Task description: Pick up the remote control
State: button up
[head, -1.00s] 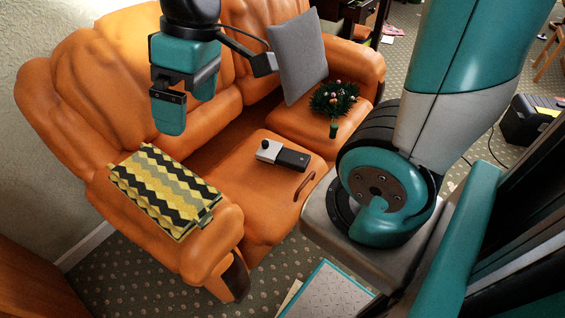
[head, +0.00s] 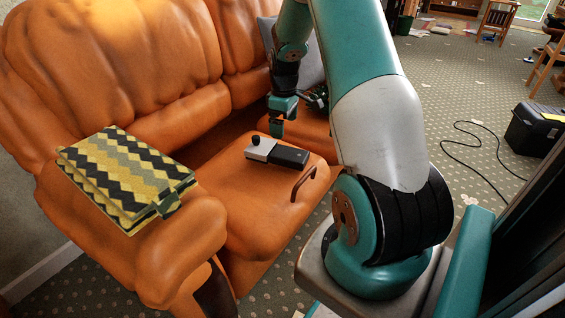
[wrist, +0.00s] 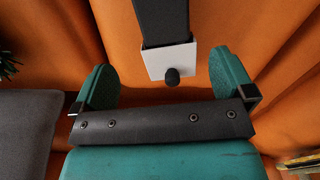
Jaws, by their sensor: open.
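The remote control looks like the long black-and-pale-grey object (head: 288,157) with a round black knob at its grey end. It lies on the orange sofa's front seat cushion (head: 262,205). My gripper (head: 277,132) hangs just above and behind it, pointing down. In the wrist view the remote's black body (wrist: 160,20) runs to the top edge, with the pale end and knob nearest me. My open gripper (wrist: 164,62) has one teal finger on each side of that pale end, nothing held. I cannot tell the height gap.
A folded yellow-and-black zigzag blanket (head: 130,170) lies on the near sofa arm. A brown curved object (head: 303,182) lies on the cushion's front edge. A grey pillow (wrist: 30,130) and a green plant (head: 318,98) sit further along. A black box (head: 538,128) and cable are on the floor.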

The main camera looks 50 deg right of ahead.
aim_at(282, 151)
notch_tip(282, 151, down, 5)
jog(key=shift+f+b, duration=0.2)
jog(key=shift+b, duration=0.55)
jog(key=f+b, duration=0.2)
jog(key=f, duration=0.1)
jog(key=f+b, duration=0.1)
jog(key=f, duration=0.1)
jog(key=shift+a+f, duration=0.2)
jog(key=shift+a, duration=0.1)
jog(key=shift+r, duration=0.1)
jog(key=c, duration=1)
